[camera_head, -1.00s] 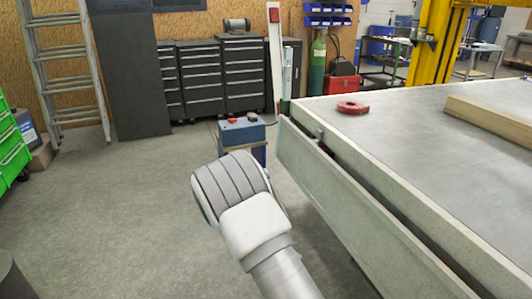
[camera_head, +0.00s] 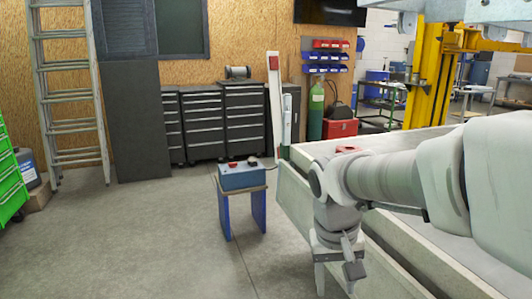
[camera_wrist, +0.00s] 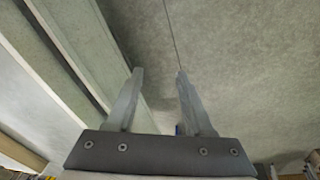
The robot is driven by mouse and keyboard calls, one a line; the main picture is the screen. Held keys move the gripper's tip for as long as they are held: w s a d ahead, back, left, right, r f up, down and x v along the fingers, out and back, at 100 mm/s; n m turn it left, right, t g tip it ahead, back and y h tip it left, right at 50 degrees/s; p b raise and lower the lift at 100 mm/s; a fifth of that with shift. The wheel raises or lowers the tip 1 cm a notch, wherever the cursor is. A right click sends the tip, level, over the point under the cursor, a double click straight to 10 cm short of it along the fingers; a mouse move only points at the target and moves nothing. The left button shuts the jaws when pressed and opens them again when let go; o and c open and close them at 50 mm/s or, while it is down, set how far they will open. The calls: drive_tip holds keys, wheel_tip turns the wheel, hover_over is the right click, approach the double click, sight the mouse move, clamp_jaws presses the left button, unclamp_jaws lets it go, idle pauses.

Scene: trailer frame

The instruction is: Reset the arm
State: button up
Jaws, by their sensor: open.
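My gripper (camera_head: 338,278) hangs at the lower right of the head view, pointing down beside the trailer's side wall (camera_head: 296,200). My arm reaches in from the right, over the trailer bed. In the wrist view my gripper (camera_wrist: 160,73) shows two separated fingers with nothing between them. Below the fingers is bare concrete floor (camera_wrist: 240,50), and the pale trailer edge (camera_wrist: 65,55) runs along the left.
A blue box (camera_head: 242,178) sits on a small stand (camera_head: 225,208) left of the trailer. A red piece (camera_head: 347,150) lies on the trailer bed, partly hidden by my arm. Grey drawer cabinets (camera_head: 203,122) and a ladder (camera_head: 70,100) stand behind.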

drive_tip(key=s+d+r+t+y, duration=0.15)
drive_tip(key=s+r+t, duration=0.3)
drive_tip(key=s, duration=0.65)
wheel_tip(320, 180, up, 27)
drive_tip(key=p, duration=2.7)
drive_tip(key=shift+w+n, duration=0.15)
drive_tip(key=shift+n, duration=0.15)
drive_tip(key=shift+d+f, duration=0.15)
drive_tip(key=shift+d, duration=0.05)
